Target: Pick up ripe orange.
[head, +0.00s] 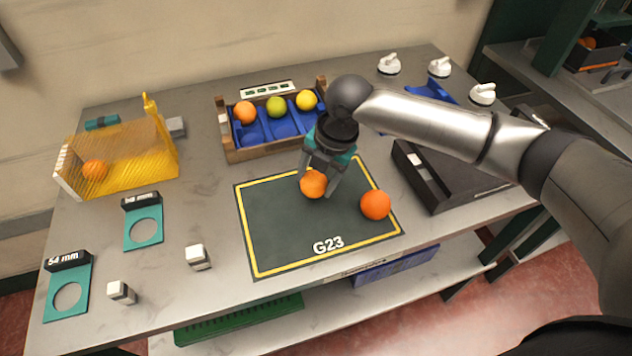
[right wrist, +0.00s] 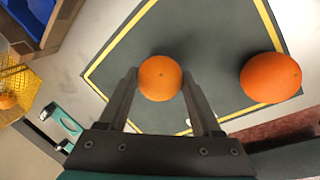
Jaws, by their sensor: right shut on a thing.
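A ripe orange (head: 313,184) is between the fingers of my right gripper (head: 320,185), over the dark green G23 mat (head: 290,225). The right wrist view shows this orange (right wrist: 160,78) between both fingertips of the gripper (right wrist: 160,90), which is shut on it. I cannot tell whether it touches the mat. A second, deeper orange fruit (head: 376,205) lies at the mat's right edge; it also shows in the right wrist view (right wrist: 270,77). My left gripper is not in view.
A wooden crate with blue compartments (head: 263,152) holds an orange, a green and a yellow fruit behind the mat. A yellow mesh bin (head: 140,185) with an orange stands left. Teal ring gauges (head: 143,243) lie front left. A black tray (head: 440,190) is right.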

